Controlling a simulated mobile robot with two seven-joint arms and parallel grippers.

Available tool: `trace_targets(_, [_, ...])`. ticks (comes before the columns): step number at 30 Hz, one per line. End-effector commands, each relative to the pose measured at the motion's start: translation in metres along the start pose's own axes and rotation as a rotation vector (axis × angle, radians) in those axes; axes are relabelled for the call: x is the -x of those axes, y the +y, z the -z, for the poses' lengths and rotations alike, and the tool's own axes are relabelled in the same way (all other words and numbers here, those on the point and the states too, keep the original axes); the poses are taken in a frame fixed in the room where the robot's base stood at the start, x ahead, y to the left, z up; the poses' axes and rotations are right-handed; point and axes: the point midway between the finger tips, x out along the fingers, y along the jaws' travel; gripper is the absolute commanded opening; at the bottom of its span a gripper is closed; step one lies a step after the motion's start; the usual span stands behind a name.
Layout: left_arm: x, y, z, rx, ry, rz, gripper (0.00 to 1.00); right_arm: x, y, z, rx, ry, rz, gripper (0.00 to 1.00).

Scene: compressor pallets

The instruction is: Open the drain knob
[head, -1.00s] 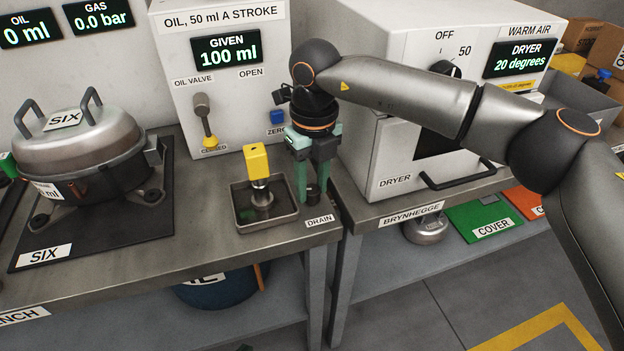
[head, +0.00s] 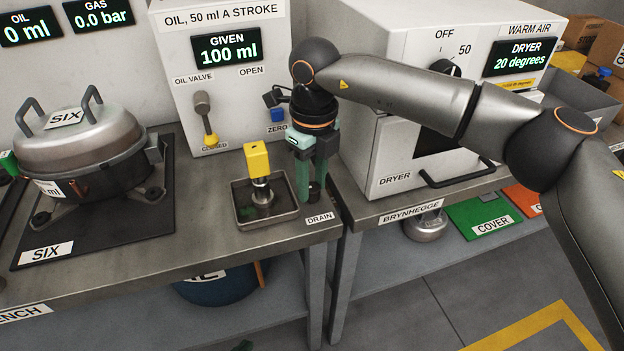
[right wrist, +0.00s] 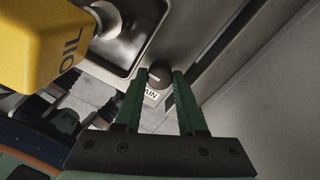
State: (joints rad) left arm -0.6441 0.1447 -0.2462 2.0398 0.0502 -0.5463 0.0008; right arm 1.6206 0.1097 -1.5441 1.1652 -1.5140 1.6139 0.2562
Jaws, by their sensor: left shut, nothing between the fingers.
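The drain knob (right wrist: 160,72) is a small dark round knob with a pale mark, at the bench's right front corner beside the DRAIN label (head: 320,218). It also shows in the head view (head: 314,190), partly behind a finger. My right gripper (head: 311,188) points down over it. In the right wrist view its green fingertips (right wrist: 160,73) are close together, one on each side of the knob, seeming to press its sides.
A metal drain tray (head: 242,224) with a yellow-topped OIL fitting (head: 257,162) stands just left of the knob. The oil panel (head: 220,85) is behind, the dryer (head: 390,165) to the right. A lidded pot (head: 80,150) stands on the SIX mat at the left.

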Motion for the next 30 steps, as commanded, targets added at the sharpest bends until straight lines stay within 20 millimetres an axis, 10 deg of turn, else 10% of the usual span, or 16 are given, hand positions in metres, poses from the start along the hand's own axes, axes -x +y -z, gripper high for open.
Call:
trace_targets(8, [0.0,0.0,0.0,0.0,0.0,0.0,0.0,0.0,0.001,0.0,0.001,-0.001,-0.001,0.69])
trace_targets(30, [0.01,0.001,0.011,-0.001,0.0,0.001,0.0,0.021,0.003,0.001,0.007,-0.002,-0.005,0.69])
